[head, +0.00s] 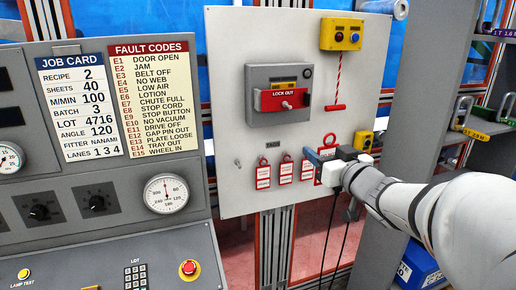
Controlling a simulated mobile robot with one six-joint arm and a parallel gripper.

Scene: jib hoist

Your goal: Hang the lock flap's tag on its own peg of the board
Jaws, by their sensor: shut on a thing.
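The lock flap (281,99) is a red bar marked LOCK OUT on a grey box on the pale board (230,60). Below it, red-and-white tags hang in a row: a left tag (263,177), a middle tag (285,170) and a right tag (307,169). My gripper (318,157) is at the right end of this row, in front of the board, shut on a tag (318,174) with a red edge. The gripper hides most of that tag. I cannot tell whether it touches the board or a peg.
A small peg or knob (238,162) sits bare at the board's left. A yellow switch box (341,34) with a red-striped cord hangs top right; another yellow box (363,140) is beside my wrist. A grey control desk (110,250) stands left, a shelf (485,140) right.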

